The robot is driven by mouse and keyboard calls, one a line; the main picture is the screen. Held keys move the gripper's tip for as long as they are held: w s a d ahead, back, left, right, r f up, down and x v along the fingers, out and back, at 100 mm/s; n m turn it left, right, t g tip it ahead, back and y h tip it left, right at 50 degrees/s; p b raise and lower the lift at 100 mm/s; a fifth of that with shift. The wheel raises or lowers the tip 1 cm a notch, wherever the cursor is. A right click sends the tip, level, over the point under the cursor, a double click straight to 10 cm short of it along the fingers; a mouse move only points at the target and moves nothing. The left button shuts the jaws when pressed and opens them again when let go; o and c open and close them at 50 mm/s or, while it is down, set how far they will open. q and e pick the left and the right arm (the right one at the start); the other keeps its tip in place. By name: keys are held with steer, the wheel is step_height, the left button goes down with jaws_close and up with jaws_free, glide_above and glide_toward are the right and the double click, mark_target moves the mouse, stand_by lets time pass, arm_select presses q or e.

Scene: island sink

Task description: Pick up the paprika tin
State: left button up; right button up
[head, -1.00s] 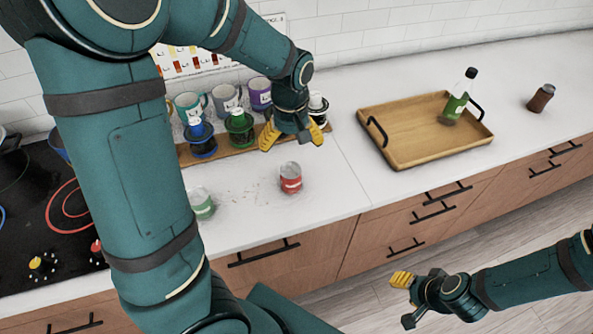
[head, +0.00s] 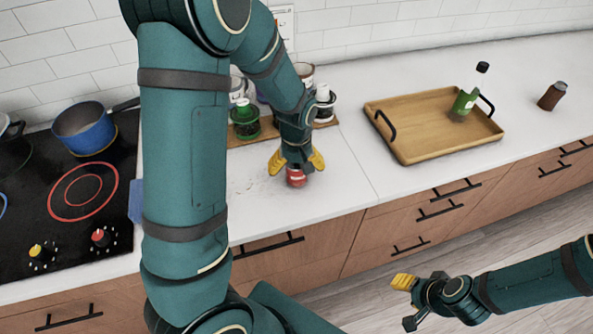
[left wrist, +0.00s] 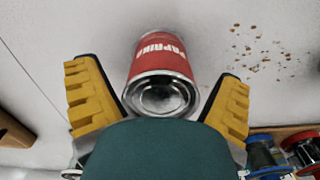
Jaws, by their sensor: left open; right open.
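The paprika tin (head: 296,178) is a small red can with silver rims, standing on the white counter near its front edge. In the left wrist view the tin (left wrist: 161,62) shows its label "PAPRIKA" and its silver end. My left gripper (head: 296,163) is open just above the tin, with a yellow finger on either side. In the left wrist view the open fingers (left wrist: 158,100) flank the tin's near end with gaps on both sides. My right gripper (head: 405,300) is open and empty, low in front of the cabinets and away from the counter.
A wooden tray (head: 420,147) with a green bottle (head: 464,100) stands to the right, and a brown jar (head: 552,96) beyond it. The stove (head: 75,205) with a blue pot (head: 86,128) is left. Crumbs lie beside the tin.

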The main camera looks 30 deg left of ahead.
arm_select(q)
steer(key=c, duration=1.3)
steer(key=shift+r, duration=0.1)
